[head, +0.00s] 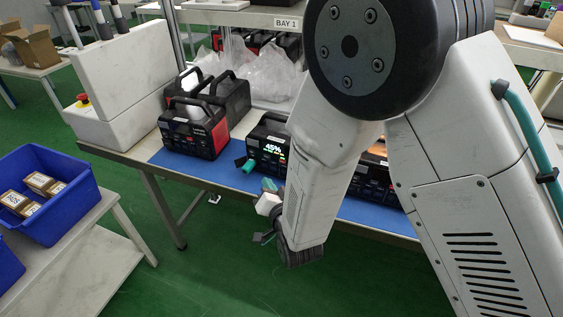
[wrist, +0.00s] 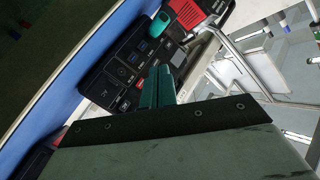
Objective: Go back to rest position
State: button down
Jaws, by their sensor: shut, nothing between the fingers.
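My gripper shows in the wrist view (wrist: 160,85), with its teal fingers shut and nothing between them. In the head view my arm hangs in front of the bench, and the gripper end is mostly hidden behind my forearm near the bench's front edge. A power station (head: 268,142) with a lit display reading 45% stands on the blue mat (head: 228,172). A teal plug (head: 248,166) sits at its front left. In the wrist view a dark power station panel (wrist: 125,65) with sockets lies beyond the fingers, with a teal plug (wrist: 160,24) at its upper edge.
Black and red power stations (head: 195,130) stand left on the mat. More units are partly hidden behind my arm. A white case (head: 120,75) with a red button stands at the bench's left end. A blue crate (head: 60,215) with boxes is at left. Green floor (head: 190,280) is clear in front.

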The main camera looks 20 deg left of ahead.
jog(key=s+d+f+n+g+h, duration=0.35)
jog(key=f+g, duration=0.25)
jog(key=f, duration=0.2)
jog(key=s+d+r+g+h, duration=0.2)
jog(key=s+d+g, duration=0.1)
jog(key=d, duration=0.1)
jog(key=s+d+r+m+g+h, duration=0.1)
jog(key=s+d+r, duration=0.4)
jog(key=d+r, duration=0.5)
jog(key=s+d+r+m+g+h, duration=0.1)
jog(key=s+d+r, duration=0.5)
jog(key=d+r, duration=0.4)
jog(key=s+d+r+m+g+h, duration=0.1)
jog(key=s+d+r, duration=0.4)
jog(key=d+r, duration=0.5)
jog(key=d+h, duration=0.1)
jog(key=d, duration=0.6)
jog(key=shift+s+r, duration=0.25)
jog(key=shift+r, duration=0.15)
jog(key=shift+a, duration=0.1)
